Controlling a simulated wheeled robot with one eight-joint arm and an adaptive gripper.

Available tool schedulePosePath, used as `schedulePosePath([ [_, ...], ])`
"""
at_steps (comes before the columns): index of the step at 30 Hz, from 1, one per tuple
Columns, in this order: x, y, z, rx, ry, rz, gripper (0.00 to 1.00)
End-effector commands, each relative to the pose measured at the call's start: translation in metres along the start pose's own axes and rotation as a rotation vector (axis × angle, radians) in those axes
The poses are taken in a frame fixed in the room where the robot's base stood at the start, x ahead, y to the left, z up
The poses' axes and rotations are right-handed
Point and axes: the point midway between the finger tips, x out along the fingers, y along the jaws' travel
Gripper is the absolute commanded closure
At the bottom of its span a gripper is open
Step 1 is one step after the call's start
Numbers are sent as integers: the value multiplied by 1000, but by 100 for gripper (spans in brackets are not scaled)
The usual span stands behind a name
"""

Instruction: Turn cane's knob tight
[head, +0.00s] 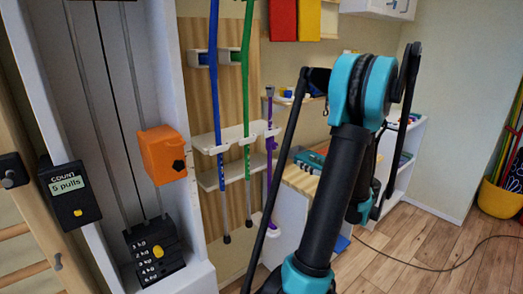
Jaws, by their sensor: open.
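Three canes hang in a white rack (236,138) on a wooden board: a blue cane (214,95), a green cane (246,75) and a shorter purple cane (269,170) at the right. The blue and green canes have grey lower shafts with dark tips. The purple cane has a dark top and a small purple bulge (271,143) near the rack; whether this is its knob I cannot tell. My arm stands in front, right of the canes. My gripper cannot be made out; my arm links hide the area behind them.
A counter box (65,195) reads 5 pulls. White shelves (408,150) stand behind my arm. A yellow bin (499,197) and a cable (440,268) are right, with open wooden floor.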

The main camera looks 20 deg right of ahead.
Motion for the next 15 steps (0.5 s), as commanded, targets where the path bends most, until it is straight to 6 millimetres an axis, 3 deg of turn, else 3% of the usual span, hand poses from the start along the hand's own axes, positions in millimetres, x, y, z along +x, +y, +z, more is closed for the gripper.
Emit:
schedulePosePath([
  [5,5,2,0,-6,0,4,49],
  [15,66,2,0,-5,0,0,49],
])
